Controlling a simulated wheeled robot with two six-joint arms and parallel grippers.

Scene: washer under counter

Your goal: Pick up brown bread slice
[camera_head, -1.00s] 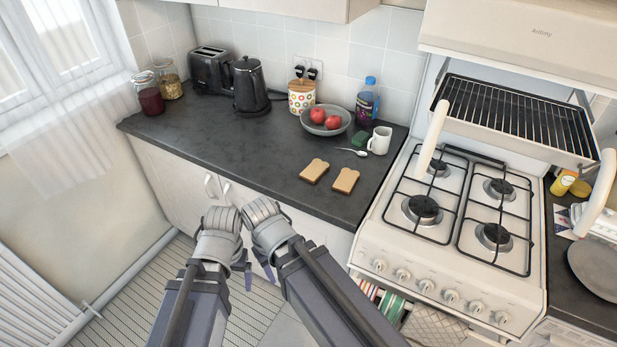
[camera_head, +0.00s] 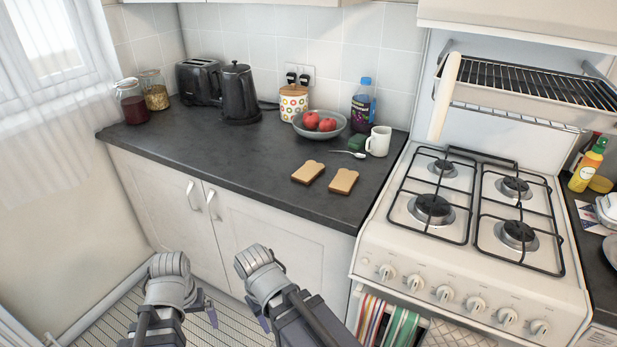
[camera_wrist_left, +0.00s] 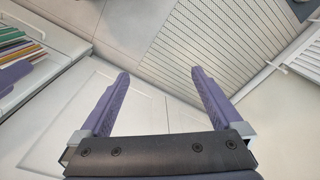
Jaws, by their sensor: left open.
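Two bread slices with brown crusts lie flat, side by side on the dark counter in the head view: a left slice (camera_head: 308,172) and a right slice (camera_head: 343,181). My left gripper (camera_wrist_left: 159,73) is open and empty in the left wrist view, its purple fingers apart above floor and cabinet. In the head view both grippers are below and in front of the counter edge, well away from the slices. My right gripper (camera_head: 264,324) is mostly hidden behind its own wrist, so its jaw state is unclear.
A spoon (camera_head: 348,153), green sponge (camera_head: 357,142), white mug (camera_head: 378,141) and bowl of red fruit (camera_head: 300,130) stand behind the slices. The stove (camera_head: 462,260) is to the right. Bare counter (camera_head: 215,148) lies to the left. Cabinet doors with handles (camera_head: 211,205) face me.

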